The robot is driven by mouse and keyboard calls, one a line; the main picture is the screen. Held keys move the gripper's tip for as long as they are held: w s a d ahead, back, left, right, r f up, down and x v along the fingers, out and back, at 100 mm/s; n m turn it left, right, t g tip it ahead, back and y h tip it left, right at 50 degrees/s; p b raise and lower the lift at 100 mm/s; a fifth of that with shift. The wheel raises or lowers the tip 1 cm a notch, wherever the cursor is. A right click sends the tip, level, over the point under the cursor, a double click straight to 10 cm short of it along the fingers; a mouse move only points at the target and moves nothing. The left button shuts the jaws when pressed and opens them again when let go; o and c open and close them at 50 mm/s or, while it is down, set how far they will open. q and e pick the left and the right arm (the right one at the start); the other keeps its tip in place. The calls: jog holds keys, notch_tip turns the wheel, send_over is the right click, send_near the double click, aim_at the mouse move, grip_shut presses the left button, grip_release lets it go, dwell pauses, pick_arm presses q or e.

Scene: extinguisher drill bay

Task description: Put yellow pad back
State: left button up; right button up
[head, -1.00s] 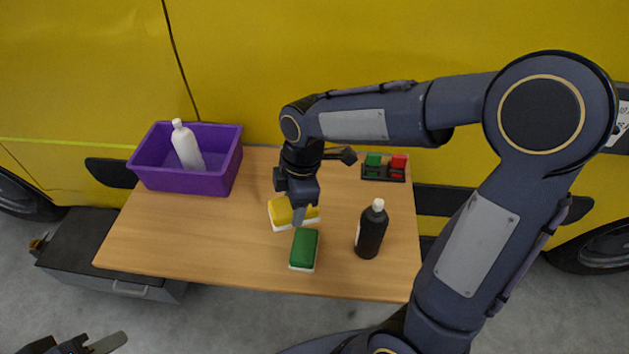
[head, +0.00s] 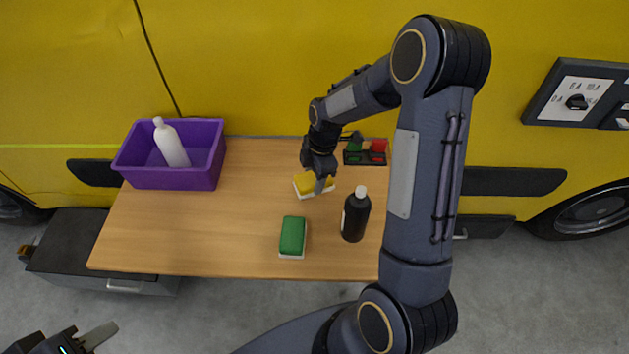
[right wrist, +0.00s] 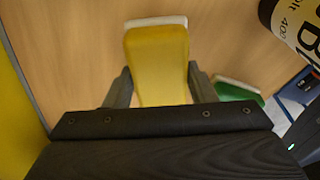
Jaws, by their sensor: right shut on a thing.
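The yellow pad (head: 307,183), with a white layer on one side, is at the back right of the wooden table (head: 170,240). My right gripper (head: 321,182) is shut on it, one finger on each side. In the right wrist view the pad (right wrist: 158,60) sticks out between the two fingers, over the wood. I cannot tell whether it touches the table. The green pad (head: 292,235), also white-edged, lies nearer the front edge. My left gripper (head: 70,343) is at the lower left, off the table, partly cut off, its fingers apart and empty.
A purple bin (head: 175,178) with a white bottle (head: 171,145) stands at the back left. A black bottle (head: 356,215) stands upright right of the pads. A small black holder (head: 366,158) with green and red pieces is behind. The table's left middle is clear.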

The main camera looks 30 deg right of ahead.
jog(key=shift+f, duration=1.6)
jog(key=o, duration=1.1)
jog(key=shift+r, duration=0.1)
jog(key=r, duration=0.3)
jog(key=d+r, duration=0.1)
jog(key=r, duration=0.3)
jog(key=d+r+b, duration=0.1)
jog(key=r, duration=0.3)
jog(key=shift+s+r, duration=0.15)
jog(key=shift+r, duration=0.05)
jog(key=s+a+r+m+t+y, duration=0.1)
jog(key=s+a+r+m+t, duration=0.25)
jog(key=s+r+m, duration=0.65)
jog(key=s+a+m+t, duration=0.1)
jog(key=s+a+m, duration=0.2)
jog(key=s, duration=0.3)
jog(key=s+a+m+y, duration=0.1)
jog(key=s+a+m, duration=0.1)
jog(key=s+m, duration=0.3)
jog(key=shift+s+a+f+t, duration=0.35)
jog(key=shift+s+a+f, duration=0.05)
jog(key=shift+f, duration=0.05)
